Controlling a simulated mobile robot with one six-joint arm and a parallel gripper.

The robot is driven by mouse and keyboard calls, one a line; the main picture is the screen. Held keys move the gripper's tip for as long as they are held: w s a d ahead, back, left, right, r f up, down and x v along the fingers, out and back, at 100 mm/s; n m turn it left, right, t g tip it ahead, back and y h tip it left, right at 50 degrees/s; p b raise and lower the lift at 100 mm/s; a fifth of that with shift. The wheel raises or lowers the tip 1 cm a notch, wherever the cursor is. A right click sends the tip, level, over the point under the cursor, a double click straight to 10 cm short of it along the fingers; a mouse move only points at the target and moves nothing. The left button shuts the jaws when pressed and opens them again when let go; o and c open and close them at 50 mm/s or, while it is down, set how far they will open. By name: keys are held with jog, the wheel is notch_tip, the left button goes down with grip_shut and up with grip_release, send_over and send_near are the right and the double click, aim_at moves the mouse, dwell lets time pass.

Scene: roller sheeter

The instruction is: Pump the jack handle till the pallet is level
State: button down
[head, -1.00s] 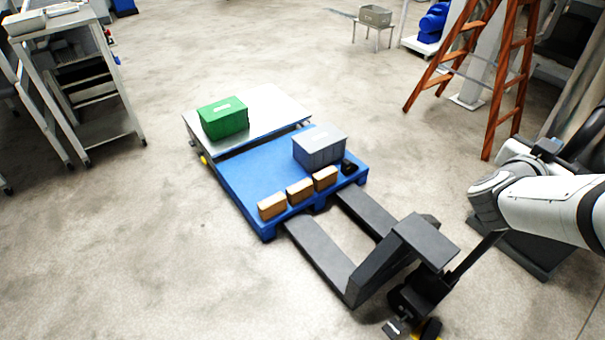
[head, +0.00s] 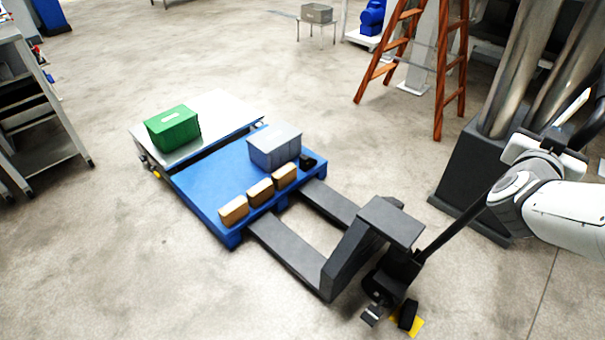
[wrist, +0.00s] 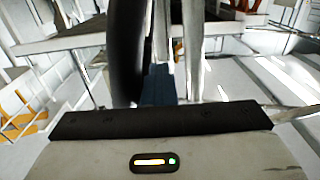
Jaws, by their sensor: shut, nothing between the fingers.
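The blue pallet (head: 205,185) lies on the floor left of centre in the head view, with the near forks (head: 290,248) of the black pallet jack (head: 345,262) at its front edge. I cannot tell whether it is level. The jack's dark handle (head: 455,228) slants up to the right until my white arm hides its upper end. In the wrist view my gripper (wrist: 177,75) is shut and empty. A dark curved bar (wrist: 126,50) stands close to it; I cannot tell whether they touch.
A grey box (head: 274,150) and several tan blocks (head: 260,192) sit on the pallet. A green box (head: 173,130) stands on the metal platform (head: 220,108) behind. A wooden ladder (head: 450,70) and dark machine base (head: 465,175) stand right. Floor at front left is clear.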

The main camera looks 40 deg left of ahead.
jog(key=shift+d, duration=0.25)
jog(key=d+b, duration=0.1)
jog(key=d, duration=0.1)
jog(key=d+f+b, duration=0.1)
jog(key=d+b, duration=0.1)
jog(key=d, duration=0.1)
jog(key=shift+s+d+f+b, duration=0.15)
jog(key=shift+s+d+b, duration=0.1)
jog(key=shift+d+b, duration=0.1)
jog(key=d+b, duration=0.1)
jog(key=d+f+b, duration=0.1)
jog(key=d+b, duration=0.3)
jog(key=shift+s+d+f, duration=0.25)
jog(key=shift+b, duration=0.3)
